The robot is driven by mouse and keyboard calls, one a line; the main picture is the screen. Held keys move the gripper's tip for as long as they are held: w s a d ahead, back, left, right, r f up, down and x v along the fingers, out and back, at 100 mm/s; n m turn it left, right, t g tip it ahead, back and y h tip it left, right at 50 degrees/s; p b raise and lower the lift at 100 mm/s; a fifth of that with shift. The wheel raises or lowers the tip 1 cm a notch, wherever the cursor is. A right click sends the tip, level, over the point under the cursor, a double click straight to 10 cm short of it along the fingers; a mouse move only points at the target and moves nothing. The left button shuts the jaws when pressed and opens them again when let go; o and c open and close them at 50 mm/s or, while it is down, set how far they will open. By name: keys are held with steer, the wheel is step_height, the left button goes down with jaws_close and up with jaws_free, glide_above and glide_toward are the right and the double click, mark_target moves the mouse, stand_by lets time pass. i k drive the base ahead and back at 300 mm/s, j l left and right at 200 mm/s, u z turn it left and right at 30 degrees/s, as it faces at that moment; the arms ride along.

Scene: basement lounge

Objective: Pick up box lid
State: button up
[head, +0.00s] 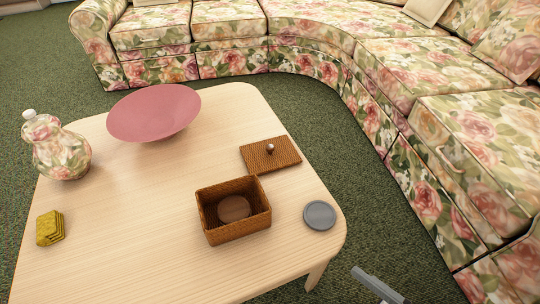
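The box lid (281,158) is a flat brown woven rectangle with a small round knob. It lies on the light wood table near the right edge. The open brown woven box (209,220) stands just in front of it and a little to the left, with a round brown thing (234,208) inside. Part of my gripper (378,286) shows at the bottom right, beyond the table's edge and well apart from the lid. It is grey and cut off by the frame, so I cannot tell whether it is open.
The table (120,240) also holds a pink bowl (154,112), a floral bottle (62,150), a small yellow stack (50,228) and a grey disc (320,215). A floral sofa (450,130) curves around behind and right. Green carpet (375,210) lies clear between them.

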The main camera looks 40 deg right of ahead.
mark_target(268, 155)
steer(key=i+j+z, duration=0.2)
steer(key=j, duration=0.2)
steer(key=i+j+z, duration=0.25)
steer(key=j, duration=0.2)
steer(key=i+j+z, duration=0.2)
steer(key=j, duration=0.3)
steer(key=j+z, duration=0.2)
steer(key=j, duration=0.25)
steer(key=i+j+z, duration=0.2)
steer(key=j, duration=0.35)
steer(key=k+l, duration=0.05)
steer(key=k, duration=0.05)
